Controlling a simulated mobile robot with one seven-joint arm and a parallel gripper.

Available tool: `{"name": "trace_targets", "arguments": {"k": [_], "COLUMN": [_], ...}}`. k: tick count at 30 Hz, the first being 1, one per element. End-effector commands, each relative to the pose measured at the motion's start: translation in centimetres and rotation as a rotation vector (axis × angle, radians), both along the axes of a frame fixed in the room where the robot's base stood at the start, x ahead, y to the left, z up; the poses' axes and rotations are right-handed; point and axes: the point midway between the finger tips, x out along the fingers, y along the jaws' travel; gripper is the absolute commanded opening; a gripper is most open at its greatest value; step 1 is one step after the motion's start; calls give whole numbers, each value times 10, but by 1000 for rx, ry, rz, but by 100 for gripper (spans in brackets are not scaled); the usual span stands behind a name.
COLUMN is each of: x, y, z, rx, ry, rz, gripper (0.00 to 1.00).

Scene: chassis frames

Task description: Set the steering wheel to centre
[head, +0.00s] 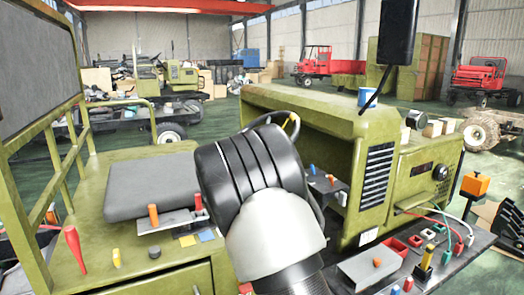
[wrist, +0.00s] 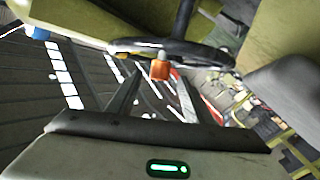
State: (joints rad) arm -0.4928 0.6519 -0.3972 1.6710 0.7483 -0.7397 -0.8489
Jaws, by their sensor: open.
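The steering wheel (head: 268,118) is a black ring in the green vehicle's cab. In the head view my arm hides most of it, and a yellow part (head: 293,124) shows near its upper right. In the wrist view the black wheel rim (wrist: 185,50) is seen nearly edge-on, with a yellow section (wrist: 128,47) at left. An orange knob (wrist: 160,69) hangs at the rim. My gripper (wrist: 157,84) is open, its two fingers pointing toward the knob. The knob appears between the fingertips; I cannot tell whether they touch it. My gripper is hidden in the head view.
A grey seat (head: 150,185) lies left of my arm. A small lever console (head: 325,183) stands close on the right. A red lever (head: 74,248) rises at lower left. A parts tray (head: 455,262) with coloured pieces and cables is at lower right. A dark mirror (head: 397,32) hangs above the hood.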

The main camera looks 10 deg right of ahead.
Motion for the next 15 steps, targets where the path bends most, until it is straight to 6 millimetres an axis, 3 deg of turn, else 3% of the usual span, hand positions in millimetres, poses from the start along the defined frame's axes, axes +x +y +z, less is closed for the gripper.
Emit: {"name": "trace_targets", "arguments": {"k": [6,15], "x": [46,83], "y": [-16,-28], "z": [1,1], "rx": [-1,1], "ry": [0,0], "rz": [-1,0], "gripper": [46,46]}}
